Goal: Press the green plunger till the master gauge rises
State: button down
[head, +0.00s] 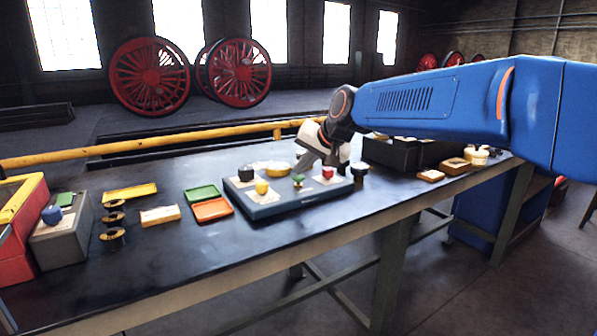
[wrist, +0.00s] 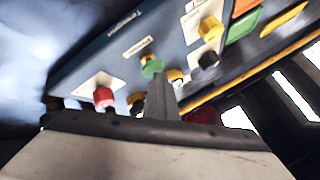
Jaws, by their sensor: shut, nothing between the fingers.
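The green plunger (head: 298,180) stands on a blue panel box (head: 290,203) on the dark bench. In the wrist view the green plunger (wrist: 152,66) is near the middle. My gripper (head: 306,163) is shut and empty, pointing down over the panel just above and behind the plunger. In the wrist view my gripper's fingertips (wrist: 158,84) appear right beside the plunger; I cannot tell whether they touch. Round brass-rimmed gauges (head: 278,167) sit along the panel's back edge; their faces are not readable, and I cannot tell which is the master gauge.
On the panel are a yellow knob (head: 262,187), a red knob (head: 327,173) and a black knob (head: 246,173). Green (head: 203,193) and orange (head: 212,209) trays lie to the left. A dark box (head: 392,153) stands right of my gripper. The bench front is clear.

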aim_at(301, 177)
jog(key=shift+r, duration=1.5)
jog(key=shift+r, duration=2.5)
jog(key=s+d+f+h, duration=0.2)
jog(key=s+d+f, duration=0.3)
jog(key=s+d, duration=0.45)
jog(key=s+d+f+h, duration=0.1)
jog(key=s+d+f, duration=0.4)
jog(key=s+d, duration=0.4)
jog(key=s+d+f+g+h, duration=0.1)
jog(key=s+d+f, duration=0.5)
jog(key=s+f, duration=0.2)
jog(key=s+d+f+n+g+h, duration=0.1)
jog(key=s+d+f+h, duration=0.1)
jog(key=s+d+f, duration=0.5)
jog(key=s+f, duration=0.2)
jog(key=s, duration=0.3)
jog(key=shift+f, duration=0.3)
